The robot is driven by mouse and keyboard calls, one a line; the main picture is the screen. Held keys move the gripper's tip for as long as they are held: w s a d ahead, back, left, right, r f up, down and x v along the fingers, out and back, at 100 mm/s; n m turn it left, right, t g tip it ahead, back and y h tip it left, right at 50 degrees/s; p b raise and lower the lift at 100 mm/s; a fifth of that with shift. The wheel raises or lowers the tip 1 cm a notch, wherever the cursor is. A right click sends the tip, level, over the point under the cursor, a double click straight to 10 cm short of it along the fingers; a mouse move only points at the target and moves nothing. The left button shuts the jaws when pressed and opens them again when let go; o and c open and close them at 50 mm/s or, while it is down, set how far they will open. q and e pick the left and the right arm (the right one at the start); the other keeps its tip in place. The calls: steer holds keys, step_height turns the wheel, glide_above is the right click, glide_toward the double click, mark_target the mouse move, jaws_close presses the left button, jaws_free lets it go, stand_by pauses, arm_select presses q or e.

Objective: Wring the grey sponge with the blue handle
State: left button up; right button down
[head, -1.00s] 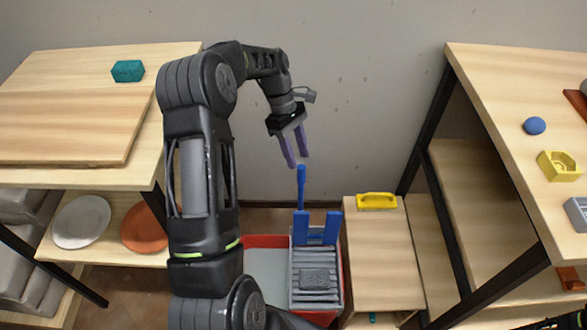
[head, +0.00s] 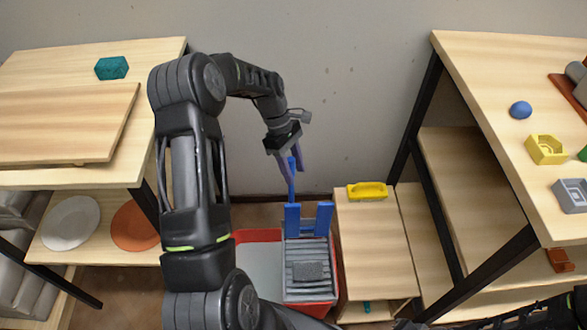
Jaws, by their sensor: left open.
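The blue handle (head: 291,181) stands upright at the back of the grey slatted wringer (head: 308,288), between blue uprights. The grey sponge (head: 308,271) lies on the wringer's slats. The wringer sits on the right part of a red bucket (head: 258,237) on the floor. My left gripper (head: 291,166) is open and points down at the handle's top, with its purple fingers around or just beside it. I cannot tell whether they touch it. My right gripper is not in view.
A left table holds a teal sponge (head: 111,68) and a board (head: 65,120). A right bench (head: 480,85) holds a blue ball (head: 521,110) and a yellow block (head: 546,150).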

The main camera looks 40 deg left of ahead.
arm_select(q)
jaws_close()
stand_by(0.5)
stand_by(1.0)
